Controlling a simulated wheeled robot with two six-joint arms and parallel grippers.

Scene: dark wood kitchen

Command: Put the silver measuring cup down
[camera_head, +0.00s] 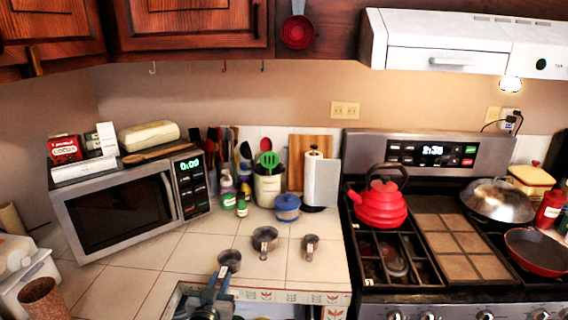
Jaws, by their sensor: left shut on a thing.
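My left gripper (220,275) comes up from the bottom edge and is shut on the handle of a silver measuring cup (229,260). That cup is at the front of the tiled counter (185,262); I cannot tell whether its base touches the tiles. Two other silver measuring cups stand apart on the counter: a larger one (264,238) just behind and to the right, and a smaller one (310,244) farther right. Their handles point toward the front. My right gripper is not in view.
A microwave (120,208) stands at the left. A blue pot (287,207), a green-capped bottle (242,206) and a utensil crock (267,188) stand behind the cups. The stove with a red kettle (381,207) is at the right. Bare tiles lie left of the held cup.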

